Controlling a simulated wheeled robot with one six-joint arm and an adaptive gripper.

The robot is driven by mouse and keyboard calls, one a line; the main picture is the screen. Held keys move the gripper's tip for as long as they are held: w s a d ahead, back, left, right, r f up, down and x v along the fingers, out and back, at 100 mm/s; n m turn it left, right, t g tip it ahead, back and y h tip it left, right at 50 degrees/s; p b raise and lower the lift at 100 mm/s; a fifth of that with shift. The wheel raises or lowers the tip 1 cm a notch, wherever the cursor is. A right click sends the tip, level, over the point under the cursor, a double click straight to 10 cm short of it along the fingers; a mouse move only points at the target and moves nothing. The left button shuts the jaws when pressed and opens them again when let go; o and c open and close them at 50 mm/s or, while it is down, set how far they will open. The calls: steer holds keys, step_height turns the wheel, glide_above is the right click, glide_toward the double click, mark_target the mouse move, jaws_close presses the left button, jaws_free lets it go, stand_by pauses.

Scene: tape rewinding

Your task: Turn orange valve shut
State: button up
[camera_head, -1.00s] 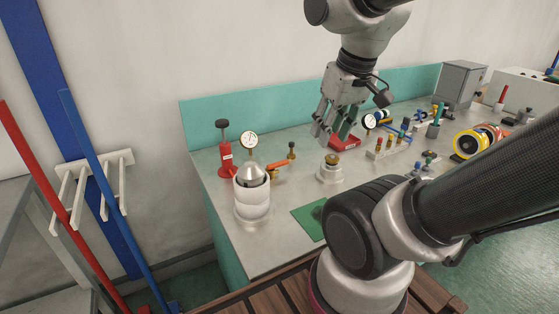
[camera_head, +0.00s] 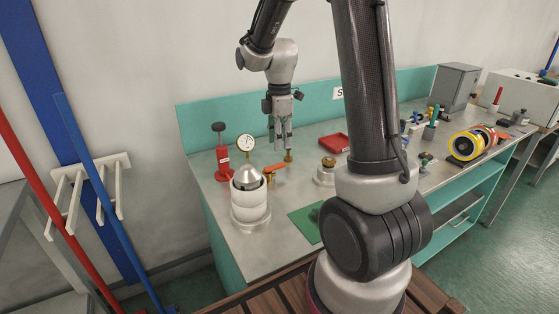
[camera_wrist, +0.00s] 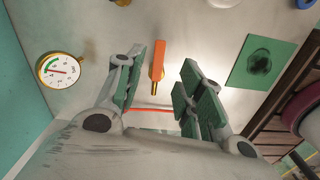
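The orange valve handle (camera_head: 273,168) is on a brass fitting on the metal bench, just right of the white cylinder with a metal cone top (camera_head: 249,196). In the wrist view the orange handle (camera_wrist: 158,53) runs up and down the picture, in the gap between my finger pads. My gripper (camera_head: 283,146) points down above and slightly right of the handle. In the wrist view my gripper (camera_wrist: 164,66) is open, with green-padded fingers apart on both sides of the handle. I cannot tell how far the fingertips are above it.
A dial gauge (camera_head: 245,143) and a red jack-like stand (camera_head: 223,160) are left of the valve. A brass-topped fitting (camera_head: 326,170), green mat (camera_head: 307,223) and red tray (camera_head: 335,142) lie to the right. A teal back panel (camera_head: 200,118) edges the bench.

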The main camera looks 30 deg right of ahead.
mark_target(279, 165)
steer(key=shift+f+n, duration=0.1)
steer(key=shift+n, duration=0.7)
steer(key=shift+f, duration=0.35)
step_height(279, 165, down, 7)
jaws_close()
